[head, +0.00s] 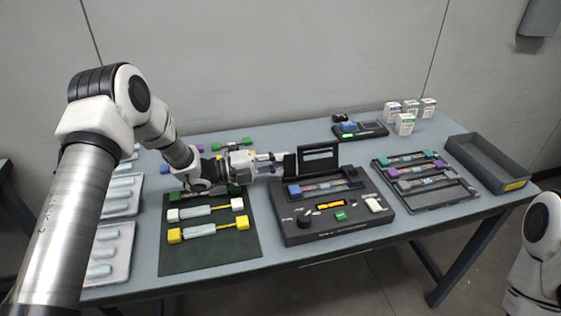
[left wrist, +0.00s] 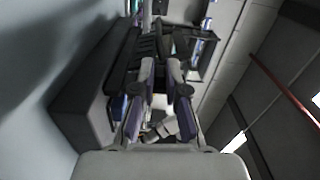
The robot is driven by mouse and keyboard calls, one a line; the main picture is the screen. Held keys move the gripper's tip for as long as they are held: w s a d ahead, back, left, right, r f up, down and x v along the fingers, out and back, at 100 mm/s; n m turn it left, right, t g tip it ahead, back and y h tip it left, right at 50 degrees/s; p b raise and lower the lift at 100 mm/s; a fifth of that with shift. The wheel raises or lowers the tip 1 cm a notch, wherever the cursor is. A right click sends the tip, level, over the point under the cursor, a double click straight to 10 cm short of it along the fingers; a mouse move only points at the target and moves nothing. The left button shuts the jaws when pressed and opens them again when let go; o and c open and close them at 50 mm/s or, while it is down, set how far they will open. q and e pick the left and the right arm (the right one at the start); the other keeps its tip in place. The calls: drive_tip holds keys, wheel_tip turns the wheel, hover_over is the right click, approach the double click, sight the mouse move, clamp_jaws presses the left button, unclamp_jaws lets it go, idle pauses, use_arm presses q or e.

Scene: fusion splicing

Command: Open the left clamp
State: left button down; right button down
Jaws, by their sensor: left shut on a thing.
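The black splicer (head: 353,222) stands in the middle of the table, with its black lid (head: 318,158) raised. The left clamp (head: 290,166) looks like a dark flap standing up at the splicer's left side. My left gripper (head: 279,157) reaches in from the left and is shut on this flap at the fingertips. In the left wrist view its two fingers (left wrist: 160,66) close around a dark part, and the splicer's dark body (left wrist: 88,95) lies to the left. A blue-ended piece (head: 322,187) lies across the splicer top. My right gripper is out of view.
A dark mat (head: 208,258) with white-ended and yellow-ended pieces lies left of the splicer. A black rack (head: 462,194) with coloured pieces and a grey bin (head: 478,156) stand right. Small white boxes (head: 405,124) and a black device (head: 372,131) stand behind. White trays (head: 107,273) lie left.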

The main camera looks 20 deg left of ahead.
use_arm(q)
drive_tip(key=c, duration=1.2)
unclamp_jaws()
drive_tip(key=v, duration=1.1)
drive_tip(key=shift+s+a, duration=0.2)
drive_tip(key=shift+a, duration=0.15)
drive_tip(key=shift+s+a, duration=0.1)
drive_tip(key=shift+o, duration=0.4)
